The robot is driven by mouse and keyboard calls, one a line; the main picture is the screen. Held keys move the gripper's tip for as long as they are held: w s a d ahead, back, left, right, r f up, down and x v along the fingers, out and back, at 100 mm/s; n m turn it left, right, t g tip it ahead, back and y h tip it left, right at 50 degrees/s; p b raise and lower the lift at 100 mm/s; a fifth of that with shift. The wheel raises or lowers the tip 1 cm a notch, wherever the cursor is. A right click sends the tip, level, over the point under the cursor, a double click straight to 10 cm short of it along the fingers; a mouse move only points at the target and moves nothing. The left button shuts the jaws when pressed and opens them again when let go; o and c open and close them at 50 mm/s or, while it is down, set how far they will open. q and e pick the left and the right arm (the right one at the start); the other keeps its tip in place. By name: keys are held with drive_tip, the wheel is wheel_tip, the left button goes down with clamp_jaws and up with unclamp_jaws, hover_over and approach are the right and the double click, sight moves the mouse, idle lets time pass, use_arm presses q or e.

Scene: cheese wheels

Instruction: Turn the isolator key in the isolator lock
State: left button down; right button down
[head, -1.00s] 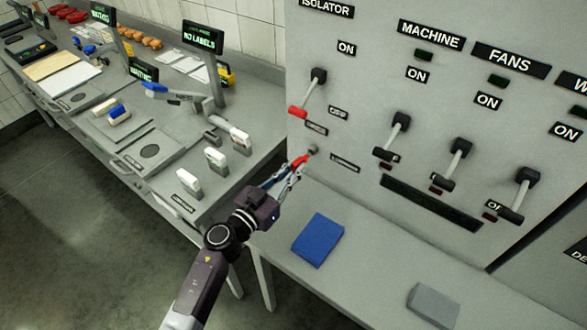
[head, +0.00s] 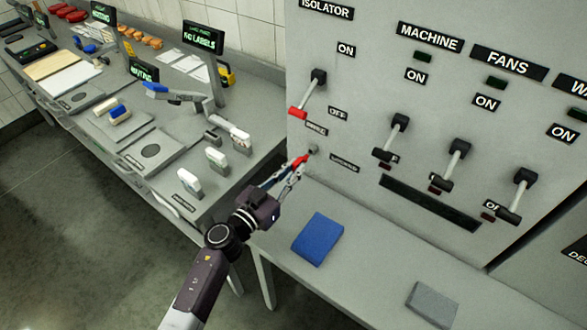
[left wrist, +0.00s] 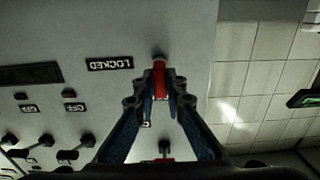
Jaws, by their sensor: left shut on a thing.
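The isolator key (head: 301,162) has a red grip and sits at the isolator lock (head: 313,151), on the grey panel below the isolator lever. My left gripper (head: 296,172) is shut on the red key; the left wrist view shows the red grip (left wrist: 159,78) between its two fingers (left wrist: 160,92). The key's tip meets the lock, but how deep it sits I cannot tell. In the left wrist view a label beside the lock reads LOCKED (left wrist: 110,63). The isolator lever (head: 309,93) with a red end hangs down near the OFF label. My right gripper is not in view.
Three more levers, among them the machine lever (head: 391,138), stick out to the right of the lock. A blue block (head: 318,239) and a grey block (head: 433,304) lie on the bench (head: 365,275) below. A table with scales and labels stands left.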

sight(300, 163)
use_arm(q)
drive_tip(key=shift+w+d, duration=0.2)
drive_tip(key=shift+w, duration=0.1)
drive_tip(key=shift+w+d, duration=0.2)
drive_tip(key=shift+w, duration=0.05)
drive_tip(key=shift+x, duration=0.9)
drive_tip(key=c, duration=1.9)
unclamp_jaws()
drive_tip(key=shift+s+a, duration=0.1)
